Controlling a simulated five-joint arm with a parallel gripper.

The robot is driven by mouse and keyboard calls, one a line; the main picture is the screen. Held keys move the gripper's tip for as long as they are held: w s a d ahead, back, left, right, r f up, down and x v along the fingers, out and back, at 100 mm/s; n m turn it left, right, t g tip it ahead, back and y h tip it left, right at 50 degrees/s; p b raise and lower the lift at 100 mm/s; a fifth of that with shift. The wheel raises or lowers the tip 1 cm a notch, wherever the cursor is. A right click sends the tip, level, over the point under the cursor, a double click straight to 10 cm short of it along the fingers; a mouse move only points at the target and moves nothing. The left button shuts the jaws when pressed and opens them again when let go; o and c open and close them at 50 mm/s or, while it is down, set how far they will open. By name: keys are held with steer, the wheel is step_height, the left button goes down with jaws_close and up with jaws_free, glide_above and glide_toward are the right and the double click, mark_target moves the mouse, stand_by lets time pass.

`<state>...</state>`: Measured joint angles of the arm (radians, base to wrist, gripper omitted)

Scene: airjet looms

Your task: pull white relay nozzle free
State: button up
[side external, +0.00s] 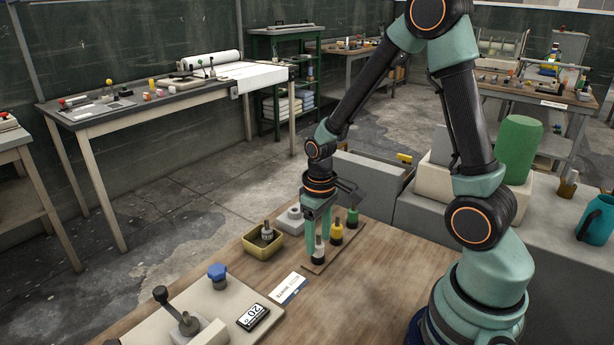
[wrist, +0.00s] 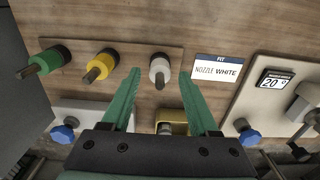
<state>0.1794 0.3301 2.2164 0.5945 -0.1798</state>
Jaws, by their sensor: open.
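The white relay nozzle (wrist: 160,70) stands at one end of a wooden strip (wrist: 140,55), with a dark tip pointing up. It also shows in the side view (side external: 319,253), below my gripper (side external: 318,232). In the wrist view my gripper (wrist: 160,80) is open, one teal finger on each side of the white nozzle, with visible gaps. A yellow nozzle (wrist: 100,66) and a green nozzle (wrist: 51,60) stand on the same strip. A card reading "FIT NOZZLE WHITE" (wrist: 217,69) lies beside the strip.
A yellow tray (side external: 248,250) holding a nozzle-like part (side external: 267,231) stands left of the strip. A beige plate with a blue knob (side external: 217,271), a lever (side external: 175,312) and a "20" display (side external: 252,317) is at the front left. Bare wood lies front right.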

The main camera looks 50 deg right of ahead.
mark_target(318, 234)
jaws_close()
steer(key=shift+r, duration=0.25)
stand_by(0.3)
steer(key=shift+r, duration=4.15)
steer(key=shift+w, duration=0.1)
